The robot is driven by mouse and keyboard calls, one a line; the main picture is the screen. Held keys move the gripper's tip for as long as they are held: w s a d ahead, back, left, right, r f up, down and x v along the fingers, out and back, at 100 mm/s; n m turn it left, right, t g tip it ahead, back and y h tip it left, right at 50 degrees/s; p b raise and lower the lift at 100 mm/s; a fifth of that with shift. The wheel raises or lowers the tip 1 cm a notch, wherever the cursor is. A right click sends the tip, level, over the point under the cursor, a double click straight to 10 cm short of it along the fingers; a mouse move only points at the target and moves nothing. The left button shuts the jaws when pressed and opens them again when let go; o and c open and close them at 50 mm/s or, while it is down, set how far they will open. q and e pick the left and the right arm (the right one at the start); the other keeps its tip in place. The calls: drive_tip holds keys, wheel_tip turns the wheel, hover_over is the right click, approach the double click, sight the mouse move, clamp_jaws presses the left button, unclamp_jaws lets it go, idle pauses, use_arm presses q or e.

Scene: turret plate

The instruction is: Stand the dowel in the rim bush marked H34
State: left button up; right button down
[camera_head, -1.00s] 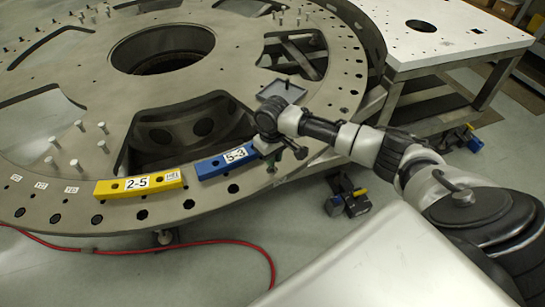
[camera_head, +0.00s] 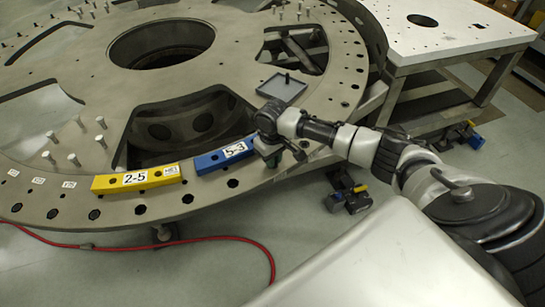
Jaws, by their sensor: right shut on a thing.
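My right gripper (camera_head: 273,157) is over the near rim of the large grey turret plate (camera_head: 345,60), just right of the blue block (camera_head: 224,156) marked 5-3. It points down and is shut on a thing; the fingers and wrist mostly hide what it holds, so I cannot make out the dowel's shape. I cannot tell whether the held thing touches the rim. Small white tags (camera_head: 39,180) sit by holes on the left of the rim, too small to read. I cannot pick out the mark H34. My left gripper is not in view.
A yellow block (camera_head: 137,179) marked 2-5 lies left of the blue one. A shallow grey tray (camera_head: 281,88) with a dark upright peg lies behind my gripper. Several silver pins (camera_head: 101,123) stand on the plate. A white table (camera_head: 455,38) stands at the back right.

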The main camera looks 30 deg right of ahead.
drive_tip(key=c, duration=1)
unclamp_jaws()
drive_tip(key=shift+c, duration=0.2)
wheel_tip(320, 180, up, 11)
drive_tip(key=shift+f+b, duration=0.1)
drive_tip(key=shift+b, duration=0.45)
